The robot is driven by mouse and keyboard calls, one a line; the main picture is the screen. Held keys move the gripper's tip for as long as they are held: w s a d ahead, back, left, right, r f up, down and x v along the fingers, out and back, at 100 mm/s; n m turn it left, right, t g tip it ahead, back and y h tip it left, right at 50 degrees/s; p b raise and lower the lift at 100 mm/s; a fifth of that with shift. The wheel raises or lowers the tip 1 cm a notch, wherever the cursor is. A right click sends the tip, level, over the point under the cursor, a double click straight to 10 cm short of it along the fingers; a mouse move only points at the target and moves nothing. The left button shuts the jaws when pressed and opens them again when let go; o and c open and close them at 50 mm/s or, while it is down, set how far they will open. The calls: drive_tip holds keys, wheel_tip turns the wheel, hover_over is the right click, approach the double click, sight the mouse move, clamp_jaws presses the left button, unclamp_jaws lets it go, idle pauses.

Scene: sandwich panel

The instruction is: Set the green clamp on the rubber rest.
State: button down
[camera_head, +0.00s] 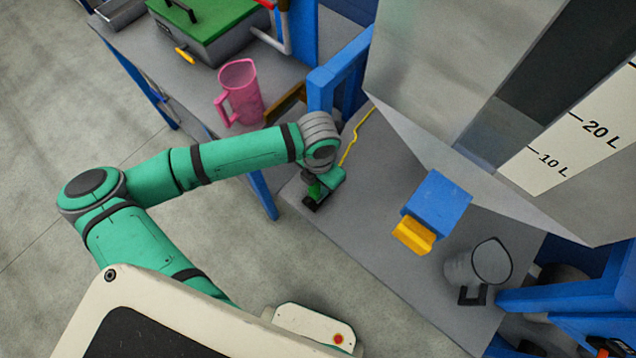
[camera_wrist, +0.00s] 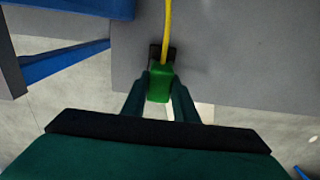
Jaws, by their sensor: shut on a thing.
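The green clamp (camera_wrist: 159,88) is between the two fingers of my gripper (camera_wrist: 160,79) in the wrist view, and the fingers are shut on it. In the head view my gripper (camera_head: 320,184) points down near the left edge of the grey table, with a little of the green clamp (camera_head: 315,190) showing. A small black block (camera_head: 311,206), seemingly the rubber rest, lies at the clamp; it also shows in the wrist view (camera_wrist: 155,52). The clamp's end overlaps the block in the picture; I cannot tell if they touch. A yellow line (camera_wrist: 167,25) runs to the clamp.
A large grey container with a litre scale (camera_head: 560,150) overhangs behind. A pink jug (camera_head: 241,92) stands on another table.

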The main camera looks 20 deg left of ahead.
sight(318, 185)
drive_tip(key=c, duration=1.3)
unclamp_jaws()
drive_tip(key=shift+c, duration=0.2)
wheel_tip(318, 185, up, 11)
drive_tip(key=shift+f, duration=0.1)
